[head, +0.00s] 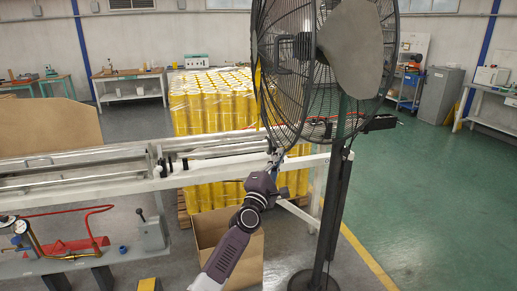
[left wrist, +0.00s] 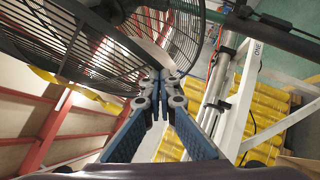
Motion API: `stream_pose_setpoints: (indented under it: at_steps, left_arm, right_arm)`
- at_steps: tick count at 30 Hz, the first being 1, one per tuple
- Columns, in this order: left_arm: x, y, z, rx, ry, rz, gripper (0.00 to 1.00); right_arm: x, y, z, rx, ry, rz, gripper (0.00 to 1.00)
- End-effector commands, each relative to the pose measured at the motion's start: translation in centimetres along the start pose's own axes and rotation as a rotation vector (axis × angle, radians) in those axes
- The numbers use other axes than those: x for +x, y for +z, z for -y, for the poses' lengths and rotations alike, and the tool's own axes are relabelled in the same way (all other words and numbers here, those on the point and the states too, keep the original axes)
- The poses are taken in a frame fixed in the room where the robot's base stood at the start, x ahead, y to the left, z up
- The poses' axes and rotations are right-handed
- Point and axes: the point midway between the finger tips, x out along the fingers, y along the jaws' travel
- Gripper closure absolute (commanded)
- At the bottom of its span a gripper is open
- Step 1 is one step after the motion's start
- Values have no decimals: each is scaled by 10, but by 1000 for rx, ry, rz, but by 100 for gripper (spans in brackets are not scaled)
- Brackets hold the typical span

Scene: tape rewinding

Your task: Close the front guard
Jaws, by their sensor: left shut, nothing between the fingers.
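The rewinding machine's white frame (head: 100,188) runs across the head view, with long silver rails and rollers (head: 205,155) along its top. I cannot tell for certain which part is the front guard. My left gripper (head: 275,158) is raised at the right part of the frame, close to the lower edge of the fan. In the left wrist view its fingertips (left wrist: 160,76) are together with nothing between them. The machine's white frame (left wrist: 238,110) and silver rollers (left wrist: 214,92) lie to their right. My right gripper is not in view.
An open cardboard box (head: 212,228) stands below the machine. Yellow rolls (head: 210,100) stand behind. Green floor (head: 430,210) at right is clear.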

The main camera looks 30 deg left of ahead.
Motion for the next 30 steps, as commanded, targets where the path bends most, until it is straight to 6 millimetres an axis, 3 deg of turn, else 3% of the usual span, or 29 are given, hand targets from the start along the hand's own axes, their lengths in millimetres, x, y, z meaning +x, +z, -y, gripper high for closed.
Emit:
stream_pose_setpoints:
  at_steps: [6,16,30]
  left_arm:
    - [25,36,20,17,23,-68,100]
    - [63,79,51,32,31,-93,100]
    - [71,89,52,36,28,-91,100]
  right_arm:
    - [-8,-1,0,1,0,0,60]
    - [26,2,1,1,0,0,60]
    - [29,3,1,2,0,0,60]
